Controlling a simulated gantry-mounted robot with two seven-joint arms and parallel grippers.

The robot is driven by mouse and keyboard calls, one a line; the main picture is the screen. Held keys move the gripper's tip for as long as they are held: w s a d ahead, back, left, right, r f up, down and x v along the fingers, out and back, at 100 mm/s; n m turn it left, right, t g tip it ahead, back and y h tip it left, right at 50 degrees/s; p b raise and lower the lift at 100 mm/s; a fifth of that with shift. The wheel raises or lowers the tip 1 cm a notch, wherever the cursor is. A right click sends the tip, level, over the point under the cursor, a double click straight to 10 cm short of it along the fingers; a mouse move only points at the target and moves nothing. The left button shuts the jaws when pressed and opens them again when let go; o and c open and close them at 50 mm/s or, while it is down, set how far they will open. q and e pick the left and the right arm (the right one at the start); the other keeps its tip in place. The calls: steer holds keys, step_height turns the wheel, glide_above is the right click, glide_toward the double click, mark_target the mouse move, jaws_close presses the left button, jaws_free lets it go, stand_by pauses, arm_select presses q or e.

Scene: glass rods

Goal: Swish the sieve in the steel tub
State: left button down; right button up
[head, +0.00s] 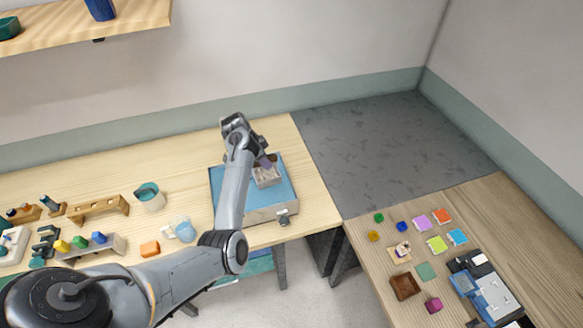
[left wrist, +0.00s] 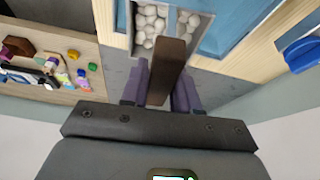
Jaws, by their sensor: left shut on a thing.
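The steel tub (head: 262,216) stands near the front right of the wooden table and is full of blue water. My left gripper (head: 266,160) reaches over the tub and is shut on the brown handle (left wrist: 168,68) of the sieve, seen between its fingers in the left wrist view. The sieve basket (head: 266,178) shows in the tub's area and holds several pale, rounded lumps. I cannot tell how deep the basket sits in the water. My left forearm hides part of the tub's left side. My right gripper is not in view.
A second table (head: 450,215) at right bears small coloured blocks and a device (head: 488,290). The tabletop behind the tub is clear.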

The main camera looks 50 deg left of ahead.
arm_select(q)
steer(key=a, duration=0.1)
steer(key=s+a, duration=0.1)
steer(key=a+m, duration=0.1)
steer(key=shift+s+a+r+p, duration=0.15)
steer(key=shift+s+p, duration=0.15)
steer(key=shift+p, duration=0.1)
steer(key=shift+a, duration=0.1)
steer(key=shift+h, duration=0.3)
step_height(320, 180, down, 5)
steer(key=b, duration=0.5)
steer(key=shift+f, duration=0.2)
step_height(320, 180, down, 10)
steer(key=b, duration=0.6)
steer(key=shift+r, duration=0.25)
steer(key=shift+s, duration=0.1)
